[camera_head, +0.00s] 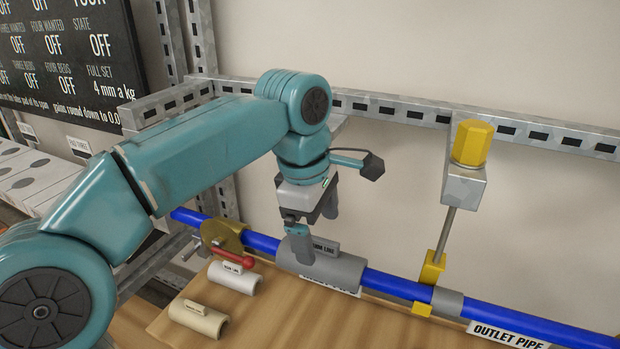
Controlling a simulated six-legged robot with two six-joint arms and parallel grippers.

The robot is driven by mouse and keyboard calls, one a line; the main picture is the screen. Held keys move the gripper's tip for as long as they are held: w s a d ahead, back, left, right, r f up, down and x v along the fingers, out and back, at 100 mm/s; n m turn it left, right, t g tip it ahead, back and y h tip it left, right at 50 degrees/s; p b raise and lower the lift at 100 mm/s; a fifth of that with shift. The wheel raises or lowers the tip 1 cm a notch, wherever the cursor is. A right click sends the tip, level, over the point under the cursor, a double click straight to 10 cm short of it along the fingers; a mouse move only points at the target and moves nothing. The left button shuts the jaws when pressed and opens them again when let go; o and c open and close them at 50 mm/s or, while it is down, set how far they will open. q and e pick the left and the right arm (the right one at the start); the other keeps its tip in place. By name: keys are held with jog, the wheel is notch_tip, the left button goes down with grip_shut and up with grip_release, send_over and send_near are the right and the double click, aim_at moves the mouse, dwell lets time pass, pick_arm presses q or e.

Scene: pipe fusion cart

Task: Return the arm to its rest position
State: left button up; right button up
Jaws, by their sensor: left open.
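My left arm (200,150) is teal and reaches in from the left, bending down at the wrist. My left gripper (313,229) is open and points down over the grey sleeve (345,270) on the blue pipe (395,287). One finger overlaps the sleeve in the picture; I cannot tell whether it touches. Nothing shows between the fingers. A dark camera-like part on a stalk sticks out from my wrist. My right gripper is not in view.
A white half-shell (234,278) and a cream one (198,318) lie on the wooden top (290,325). A red-handled valve (232,258) sits left of the sleeve. A yellow-knobbed post (447,235) stands right. A metal rail (400,112) runs behind; a dark board (70,50) hangs upper left.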

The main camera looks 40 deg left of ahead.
pick_arm(q)
notch_tip(320, 180, up, 10)
jog(key=s+p, duration=0.1)
jog(key=p, duration=0.1)
jog(key=shift+s+a+f, duration=0.2)
jog(key=shift+s+a, duration=0.1)
jog(key=shift+s, duration=0.1)
